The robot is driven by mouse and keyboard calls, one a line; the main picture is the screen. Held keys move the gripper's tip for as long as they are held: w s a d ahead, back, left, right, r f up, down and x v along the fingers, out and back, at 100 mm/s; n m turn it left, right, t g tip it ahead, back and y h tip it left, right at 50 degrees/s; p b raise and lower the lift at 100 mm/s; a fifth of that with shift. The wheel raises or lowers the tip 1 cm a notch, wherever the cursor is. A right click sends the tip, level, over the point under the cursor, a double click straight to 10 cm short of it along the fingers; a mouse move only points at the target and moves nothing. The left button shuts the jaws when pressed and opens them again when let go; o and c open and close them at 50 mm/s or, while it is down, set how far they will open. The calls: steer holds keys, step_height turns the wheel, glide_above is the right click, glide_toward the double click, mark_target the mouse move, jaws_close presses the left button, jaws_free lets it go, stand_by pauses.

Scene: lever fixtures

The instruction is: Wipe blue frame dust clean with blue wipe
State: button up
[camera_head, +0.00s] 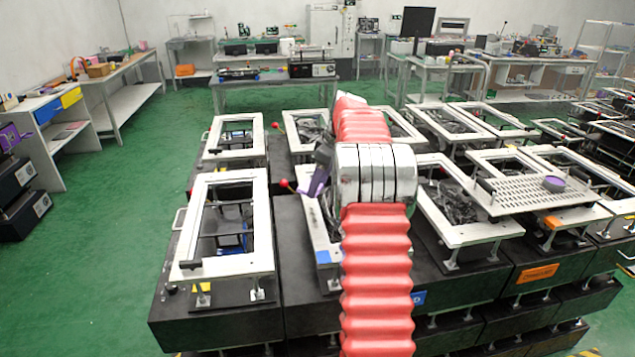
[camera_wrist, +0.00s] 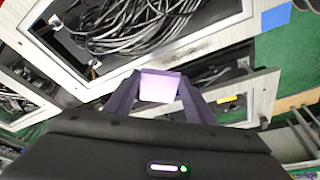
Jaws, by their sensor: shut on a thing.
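My gripper (camera_head: 318,180) has purple fingers and is above the white frame (camera_head: 318,235) with a blue patch (camera_head: 323,257) at its front corner. In the wrist view the fingers (camera_wrist: 158,88) are shut on a pale lilac pad (camera_wrist: 158,86), likely the wipe; it does not look clearly blue. The blue-marked frame (camera_wrist: 235,32) also shows there, with its blue patch (camera_wrist: 277,16) at upper right. A faint grey smear (camera_wrist: 190,46) lies along its bar. The pad seems apart from the frame. My red arm hides part of this frame in the head view.
Another white frame (camera_head: 188,225) stands to the left, with a red-knobbed lever (camera_head: 284,184) between the two. Grey cables (camera_wrist: 130,22) lie inside the blue-marked frame. More frames (camera_head: 455,238) crowd the right. Green floor (camera_head: 95,260) is open at left.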

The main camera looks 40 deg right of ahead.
steer(key=shift+f, duration=0.25)
steer(key=shift+w+a+g, duration=0.1)
steer(key=shift+g, duration=0.3)
steer(key=shift+r+h, duration=0.1)
steer(key=shift+h, duration=0.2)
steer(key=shift+r+g, duration=0.1)
steer(key=shift+g, duration=0.5)
